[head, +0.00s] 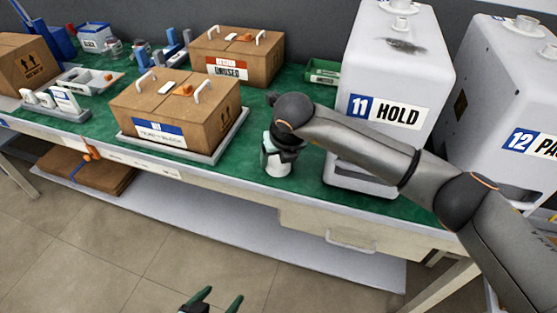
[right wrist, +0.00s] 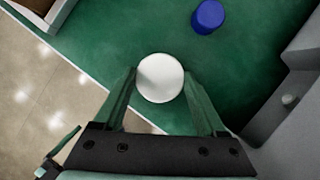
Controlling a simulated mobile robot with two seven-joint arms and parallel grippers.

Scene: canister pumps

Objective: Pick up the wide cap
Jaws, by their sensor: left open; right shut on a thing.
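The wide cap (right wrist: 160,78) shows as a round white disc between my right gripper's fingers in the right wrist view. My right gripper (right wrist: 160,92) is shut on it, with a finger at each side. In the head view my right gripper (head: 279,156) is at the front edge of the green bench top, and the white cap (head: 278,168) shows just below it. I cannot tell whether the cap touches the mat. My left gripper (head: 216,303) is open and empty, low at the bottom of the head view, in front of the bench.
A blue cap (right wrist: 208,16) stands on the green mat (right wrist: 140,30) beyond the white one. The white canister marked 11 HOLD (head: 385,100) stands close right of my right gripper. A cardboard box (head: 180,108) on a grey tray (head: 225,140) is to its left.

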